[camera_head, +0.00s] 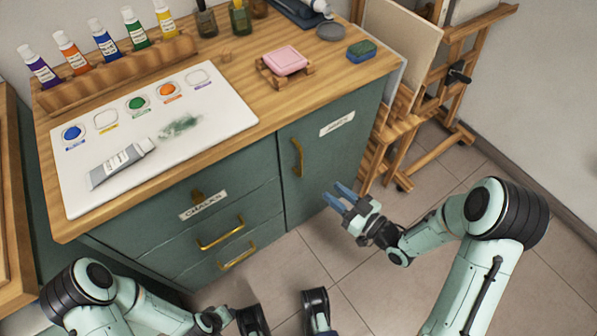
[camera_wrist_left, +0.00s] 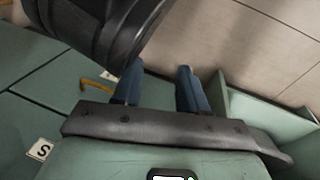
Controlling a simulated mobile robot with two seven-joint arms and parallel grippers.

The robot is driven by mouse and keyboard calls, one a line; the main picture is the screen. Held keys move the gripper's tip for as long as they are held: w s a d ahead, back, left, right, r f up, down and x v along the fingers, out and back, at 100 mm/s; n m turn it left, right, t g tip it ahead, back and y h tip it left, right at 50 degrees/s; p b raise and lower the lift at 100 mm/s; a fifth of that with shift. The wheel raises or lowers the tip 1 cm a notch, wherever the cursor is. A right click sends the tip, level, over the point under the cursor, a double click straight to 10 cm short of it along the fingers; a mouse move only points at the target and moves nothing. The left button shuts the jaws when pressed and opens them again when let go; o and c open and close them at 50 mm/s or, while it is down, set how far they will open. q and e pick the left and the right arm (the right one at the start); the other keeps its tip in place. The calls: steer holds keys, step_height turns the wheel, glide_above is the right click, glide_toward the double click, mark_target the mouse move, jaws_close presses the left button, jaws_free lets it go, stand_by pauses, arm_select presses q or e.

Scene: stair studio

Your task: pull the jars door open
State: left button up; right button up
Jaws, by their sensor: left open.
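The jars door (camera_head: 328,165) is the green cabinet front on the right, with a white label (camera_head: 337,123) near its top. It looks closed, flush with the cabinet. Its upright brass handle (camera_head: 297,157) is near its left edge. My right gripper (camera_head: 332,191) is open and empty, with blue fingers apart, to the lower right of the handle and not touching it. My left gripper (camera_wrist_left: 160,66) is open and empty in the left wrist view. In the head view my left arm is low at the left, and its fingers cannot be made out.
Drawers with brass handles (camera_head: 220,233) and a chalks label (camera_head: 203,206) are left of the door. The wooden top (camera_head: 240,77) carries paint tubes, a white palette board (camera_head: 225,122) and a pink block (camera_head: 285,60). A wooden easel (camera_head: 405,125) stands to the right. Tiled floor (camera_head: 370,285) is open in front.

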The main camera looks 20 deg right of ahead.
mark_target(301, 174)
steer(key=shift+n+y, duration=0.3)
steer(key=b+x, duration=0.1)
steer(key=x, duration=0.3)
steer(key=r+x, duration=0.1)
steer(key=x, duration=0.4)
steer(key=b+x, duration=0.1)
steer(key=x, duration=0.3)
steer(key=shift+w+r+b, duration=0.25)
steer(key=shift+w+b, duration=0.05)
arm_select(q)
steer(key=s+f+g, duration=0.1)
steer(key=s+f, duration=0.3)
steer(key=shift+s+a+f+g, duration=0.15)
steer(key=shift+a+f+g, duration=0.05)
steer(key=shift+a+g, duration=0.2)
arm_select(e)
steer(key=shift+s, duration=0.1)
jaws_close()
